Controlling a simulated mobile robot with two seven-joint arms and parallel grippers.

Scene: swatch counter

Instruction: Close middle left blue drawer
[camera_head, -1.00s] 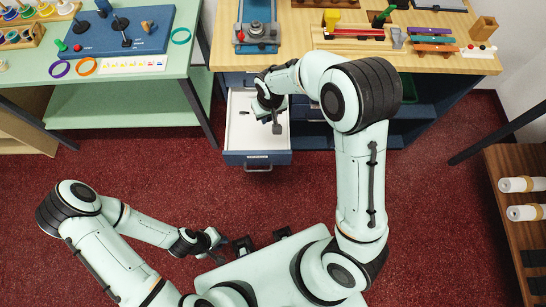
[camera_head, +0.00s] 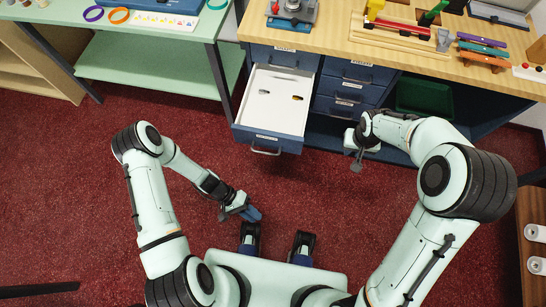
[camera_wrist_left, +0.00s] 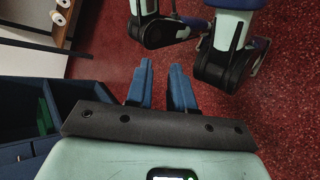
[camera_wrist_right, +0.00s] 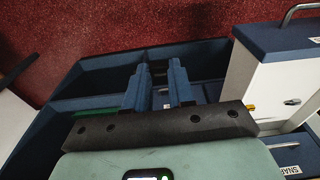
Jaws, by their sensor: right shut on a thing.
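The middle left blue drawer (camera_head: 268,139) is pulled out under the counter, with a white inside and a metal handle on its front. It also shows at the right of the right wrist view (camera_wrist_right: 287,36). My right gripper (camera_head: 356,164) is right of the open drawer, apart from its front, before the lower cabinet. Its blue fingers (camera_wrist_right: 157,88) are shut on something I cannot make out. My left gripper (camera_head: 250,213) is low over the red floor, in front of the drawer; its fingers (camera_wrist_left: 161,85) are apart and empty.
Small dark and orange items lie inside the open drawer. Shut blue drawers (camera_head: 348,90) stand to its right, and a green bin (camera_head: 425,98) sits in the shelf beyond. A green table (camera_head: 150,70) is at the left. The floor before the drawer is clear.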

